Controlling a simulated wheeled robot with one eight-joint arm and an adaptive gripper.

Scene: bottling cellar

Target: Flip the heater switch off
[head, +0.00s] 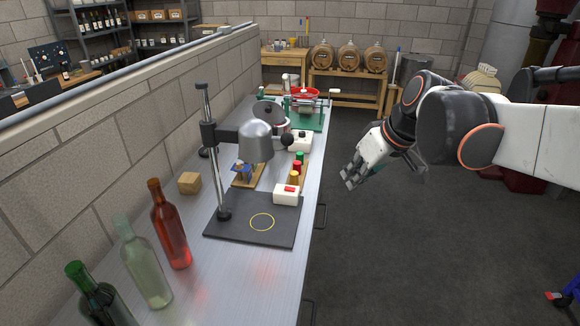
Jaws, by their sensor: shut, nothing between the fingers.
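A white switch box (285,197) with a red rocker (291,188) sits at the right rear corner of a black base plate (235,232). I cannot tell which way the rocker is tipped. A silver dome-shaped heater head (257,142) hangs from a metal stand (212,150) over the plate, which carries a yellow ring (262,222). My gripper (352,183) is shut and empty. It hangs over the floor to the right of the bench, apart from the switch box.
The bench (213,275) runs along a block wall. Green, clear and red bottles (172,228) stand at its near left. A wooden block (189,183), colored capsules (294,178) and another white box (300,142) stand near the stand. The floor at right is mostly open.

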